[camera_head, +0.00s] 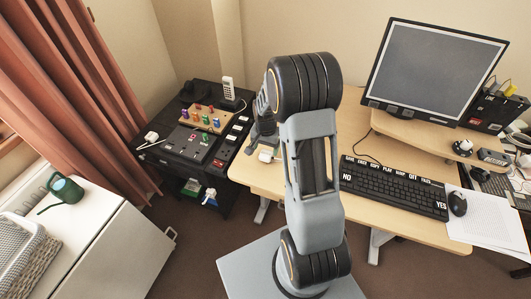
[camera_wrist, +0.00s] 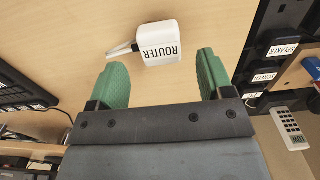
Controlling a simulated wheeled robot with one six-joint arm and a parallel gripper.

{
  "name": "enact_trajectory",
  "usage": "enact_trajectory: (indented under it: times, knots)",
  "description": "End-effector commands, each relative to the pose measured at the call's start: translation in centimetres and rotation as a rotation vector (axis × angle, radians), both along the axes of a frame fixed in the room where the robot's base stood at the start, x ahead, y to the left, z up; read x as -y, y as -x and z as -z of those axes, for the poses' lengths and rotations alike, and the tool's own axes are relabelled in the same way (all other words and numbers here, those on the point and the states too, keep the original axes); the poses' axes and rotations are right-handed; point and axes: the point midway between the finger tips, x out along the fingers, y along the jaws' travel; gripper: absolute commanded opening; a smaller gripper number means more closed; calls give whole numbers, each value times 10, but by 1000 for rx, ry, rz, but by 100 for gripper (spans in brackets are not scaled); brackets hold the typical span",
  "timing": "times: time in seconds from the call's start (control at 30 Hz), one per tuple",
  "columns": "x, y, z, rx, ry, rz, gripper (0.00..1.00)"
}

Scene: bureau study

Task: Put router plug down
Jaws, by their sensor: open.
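The router plug (camera_wrist: 160,43) is a white block with the black word ROUTER on it. In the wrist view it lies on the light wood desk (camera_wrist: 60,40), just beyond my fingertips, with a pale prong or cord end at its left. My gripper (camera_wrist: 162,75) is open, with its green fingers apart and nothing held between them. In the head view the white plug (camera_head: 266,155) shows at the desk's left edge, beside my gripper (camera_head: 262,140), which is partly hidden by my arm.
A black side table (camera_head: 190,145) with labelled sockets and a peg board (camera_head: 204,118) stands left of the desk. A keyboard (camera_head: 393,187), a mouse (camera_head: 457,203) and a monitor (camera_head: 432,70) are to the right. A white cabinet (camera_head: 95,245) carries a green watering can (camera_head: 66,189).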

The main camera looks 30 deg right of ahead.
Motion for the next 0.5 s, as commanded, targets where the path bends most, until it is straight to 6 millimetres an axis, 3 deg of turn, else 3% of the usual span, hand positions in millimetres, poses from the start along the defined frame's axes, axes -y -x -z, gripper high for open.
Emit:
enact_trajectory:
  times: [0.2,0.5]
  knots:
    - [0,-1,-42,4,1,0,74]
    - [-2,1,-77,6,1,-11,74]
